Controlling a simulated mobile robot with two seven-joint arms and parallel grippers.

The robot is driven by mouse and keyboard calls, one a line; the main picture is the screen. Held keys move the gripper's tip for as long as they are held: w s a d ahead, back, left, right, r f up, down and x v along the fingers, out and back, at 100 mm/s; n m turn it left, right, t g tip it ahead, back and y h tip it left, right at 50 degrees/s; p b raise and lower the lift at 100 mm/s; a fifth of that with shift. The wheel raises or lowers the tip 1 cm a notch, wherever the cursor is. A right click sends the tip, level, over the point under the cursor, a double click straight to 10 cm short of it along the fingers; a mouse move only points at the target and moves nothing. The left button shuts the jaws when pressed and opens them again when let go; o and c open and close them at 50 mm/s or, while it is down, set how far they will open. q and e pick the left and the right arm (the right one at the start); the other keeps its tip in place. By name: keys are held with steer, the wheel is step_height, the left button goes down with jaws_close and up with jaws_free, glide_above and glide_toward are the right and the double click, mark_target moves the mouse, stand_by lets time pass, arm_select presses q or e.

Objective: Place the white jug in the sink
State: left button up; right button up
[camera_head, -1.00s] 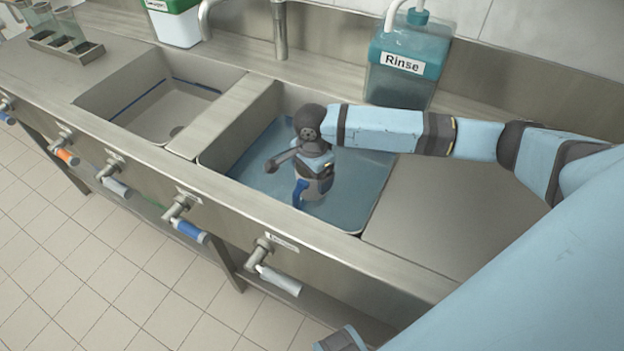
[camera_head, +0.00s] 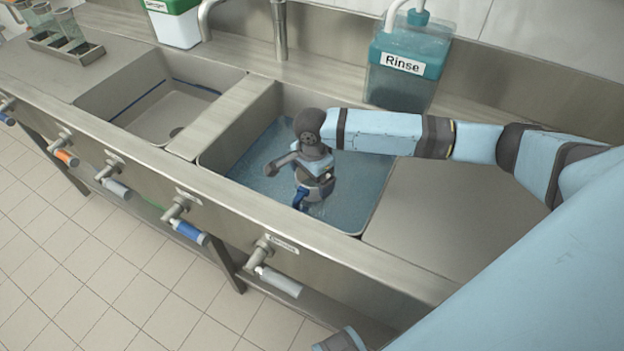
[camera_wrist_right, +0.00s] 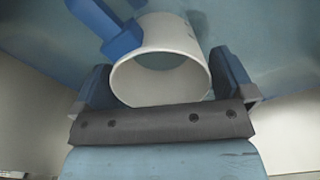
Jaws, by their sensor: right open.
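The white jug (camera_wrist_right: 172,38) with its blue handle (camera_wrist_right: 118,34) shows in the right wrist view, its round mouth facing the camera. In the head view it is mostly hidden under my right gripper (camera_head: 314,178), inside the right-hand sink basin (camera_head: 232,150), with the blue handle (camera_head: 299,198) at its front. My right gripper is open, with its blue fingers on either side of the jug in the right wrist view. I cannot tell whether either finger touches it. The basin holds bluish water, and the jug is at the water. My left gripper is not in view.
An empty basin (camera_head: 150,112) lies to the left across a metal divider. A teal "Rinse" container (camera_head: 405,62) and a tap (camera_head: 280,30) stand behind. Valve handles line the front edge. The counter (camera_head: 440,215) right of the basin is clear.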

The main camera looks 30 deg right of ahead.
step_height(320, 180, up, 11)
steer(key=shift+f+p, duration=0.15)
steer(key=shift+p, duration=0.7)
